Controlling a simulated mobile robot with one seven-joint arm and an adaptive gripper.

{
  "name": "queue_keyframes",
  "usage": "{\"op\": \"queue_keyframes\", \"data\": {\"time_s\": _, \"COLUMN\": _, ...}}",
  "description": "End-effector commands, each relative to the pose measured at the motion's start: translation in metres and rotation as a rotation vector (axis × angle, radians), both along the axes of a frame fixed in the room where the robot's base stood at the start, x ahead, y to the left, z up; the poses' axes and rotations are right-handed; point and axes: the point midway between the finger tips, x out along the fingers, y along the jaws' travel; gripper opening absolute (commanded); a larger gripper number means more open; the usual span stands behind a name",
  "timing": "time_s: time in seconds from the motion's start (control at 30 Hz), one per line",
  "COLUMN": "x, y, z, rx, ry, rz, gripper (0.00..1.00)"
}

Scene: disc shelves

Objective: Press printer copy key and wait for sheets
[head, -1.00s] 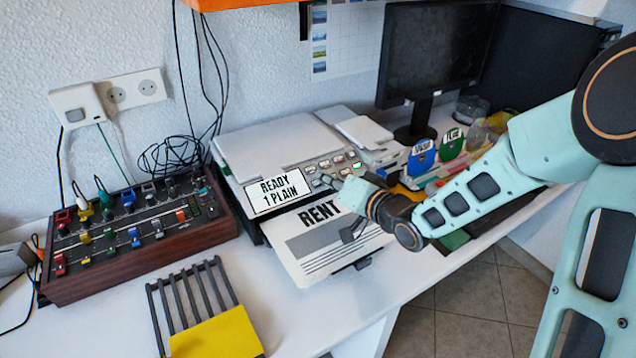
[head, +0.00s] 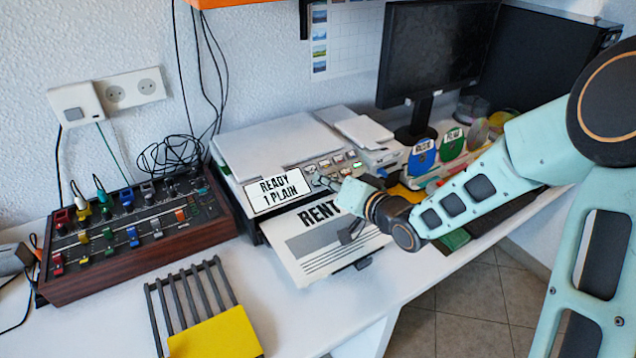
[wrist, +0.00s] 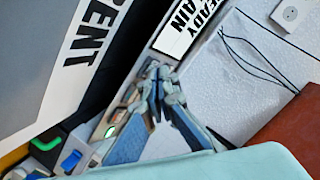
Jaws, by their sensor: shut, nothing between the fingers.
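The printer (head: 265,145) stands on the white desk. Its tilted display (head: 277,191) reads "READY 1 PLAIN"; part of it shows in the wrist view (wrist: 190,28). A row of small keys (head: 333,162), some lit green, lies right of the display. In the wrist view a green-lit key (wrist: 110,131) shows beside my fingers. A sheet headed "RENT" (head: 310,255) lies in front of the printer. My gripper (head: 328,182) is shut and empty, its tips at the key panel near the display's right end. I cannot tell whether they touch a key; the fingers hide that spot.
A wood-sided mixer panel (head: 135,235) stands at the left. A slotted rack with a yellow front (head: 215,335) is at the desk's front. Labelled discs (head: 422,157) and a monitor (head: 435,50) are at the right. Cables hang behind the printer.

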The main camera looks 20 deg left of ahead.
Motion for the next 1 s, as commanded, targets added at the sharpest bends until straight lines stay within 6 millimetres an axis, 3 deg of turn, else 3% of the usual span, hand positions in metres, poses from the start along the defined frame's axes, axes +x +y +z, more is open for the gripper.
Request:
{"op": "queue_keyframes", "data": {"time_s": 0.57, "x": 0.001, "y": 0.002, "z": -0.003, "rx": 0.0, "ry": 0.001, "rz": 0.001, "gripper": 0.0}}
{"op": "queue_keyframes", "data": {"time_s": 1.0, "x": -0.004, "y": -0.005, "z": 0.013, "rx": -0.001, "ry": 0.0, "rz": -0.001, "gripper": 0.0}}
